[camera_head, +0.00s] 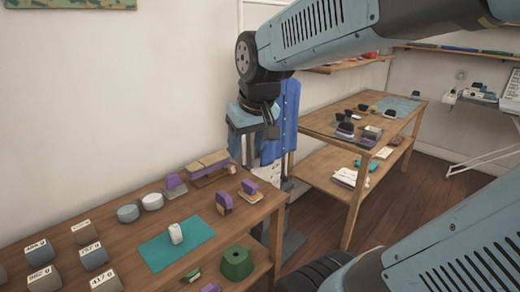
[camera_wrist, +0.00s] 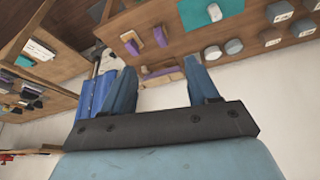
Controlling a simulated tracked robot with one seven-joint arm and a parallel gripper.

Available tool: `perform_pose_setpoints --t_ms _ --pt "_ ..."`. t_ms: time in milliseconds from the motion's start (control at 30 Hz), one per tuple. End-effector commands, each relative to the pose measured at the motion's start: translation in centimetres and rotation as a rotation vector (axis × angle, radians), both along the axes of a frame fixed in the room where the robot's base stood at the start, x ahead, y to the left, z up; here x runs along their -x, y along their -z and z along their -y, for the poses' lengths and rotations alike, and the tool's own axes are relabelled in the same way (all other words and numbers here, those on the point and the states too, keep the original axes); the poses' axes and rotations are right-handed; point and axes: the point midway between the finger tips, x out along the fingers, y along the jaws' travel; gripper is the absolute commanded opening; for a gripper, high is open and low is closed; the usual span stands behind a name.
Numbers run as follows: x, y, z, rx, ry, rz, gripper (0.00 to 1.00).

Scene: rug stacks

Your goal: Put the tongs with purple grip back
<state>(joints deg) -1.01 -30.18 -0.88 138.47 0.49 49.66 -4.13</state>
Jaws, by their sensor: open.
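I cannot clearly make out the tongs with purple grip. Several purple-marked things lie on the near wooden table (camera_head: 130,220): a long wood-and-purple piece (camera_head: 210,168) at the back edge, a grey-and-purple piece (camera_head: 175,186), and two wood-and-purple pieces, one (camera_head: 224,202) left of the other (camera_head: 250,190). My gripper (camera_head: 256,118) hangs in the air beyond the table's back right corner. In the wrist view my gripper (camera_wrist: 161,84) is open and empty, with the long wood-and-purple piece (camera_wrist: 163,73) showing between its fingers at a distance.
A teal mat (camera_head: 160,255) with a white object (camera_head: 176,233) lies on the near table, beside several labelled grey blocks (camera_head: 93,257). A green object (camera_head: 236,263) sits lower at its front. A second table (camera_head: 390,105) stands right.

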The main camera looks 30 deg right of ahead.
Motion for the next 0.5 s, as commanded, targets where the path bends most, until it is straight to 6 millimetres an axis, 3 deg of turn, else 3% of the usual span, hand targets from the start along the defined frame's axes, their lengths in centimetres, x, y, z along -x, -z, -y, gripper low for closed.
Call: perform_pose_setpoints --t_ms 200,500 --pt "4.6 -1.1 0.0 -0.009 0.045 0.074 0.59" --pt "6.6 -1.2 0.2 -0.015 0.069 0.107 0.59"
